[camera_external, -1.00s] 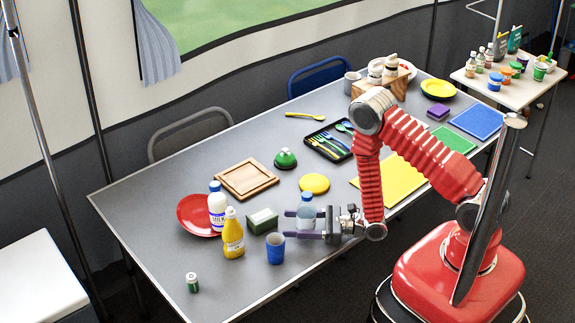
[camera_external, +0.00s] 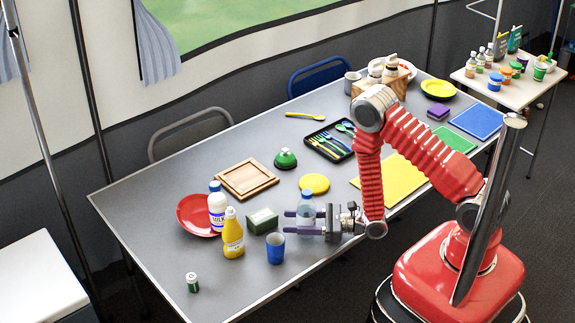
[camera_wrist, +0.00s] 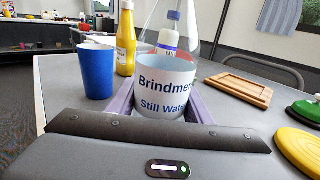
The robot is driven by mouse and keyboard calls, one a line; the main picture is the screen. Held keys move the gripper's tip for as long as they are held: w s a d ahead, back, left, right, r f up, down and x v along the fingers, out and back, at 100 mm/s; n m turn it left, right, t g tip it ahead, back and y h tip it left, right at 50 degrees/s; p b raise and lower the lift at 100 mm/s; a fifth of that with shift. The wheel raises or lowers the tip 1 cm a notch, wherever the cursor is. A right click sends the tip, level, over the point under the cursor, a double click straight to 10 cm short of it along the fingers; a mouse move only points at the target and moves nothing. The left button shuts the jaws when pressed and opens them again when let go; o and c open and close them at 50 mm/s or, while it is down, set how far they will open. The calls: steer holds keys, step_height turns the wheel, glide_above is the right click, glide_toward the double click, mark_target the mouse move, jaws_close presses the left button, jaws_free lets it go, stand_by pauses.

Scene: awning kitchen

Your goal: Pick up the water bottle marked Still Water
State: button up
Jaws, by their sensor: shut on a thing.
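The clear water bottle (camera_external: 306,212) with a blue cap stands upright near the front edge of the grey table. In the wrist view its white label (camera_wrist: 163,82) reads "Brindmere" and "Still Water", with the ends of the words cut off. My gripper (camera_external: 306,222) reaches in from the right, level and low over the table. Its two purple fingers are shut on the bottle, one on each side. Whether the bottle's base touches the table cannot be told.
A blue cup (camera_external: 275,248), a dark green box (camera_external: 263,221), a mustard bottle (camera_external: 233,238) and a milk bottle (camera_external: 217,210) stand left of the bottle. A yellow disc (camera_external: 314,184) lies behind it. The table's front left is mostly clear, apart from a small green jar (camera_external: 192,283).

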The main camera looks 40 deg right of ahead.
mark_target(306, 213)
step_height(306, 213, up, 9)
stand_by(0.6)
steer(key=shift+r, duration=0.1)
stand_by(0.6)
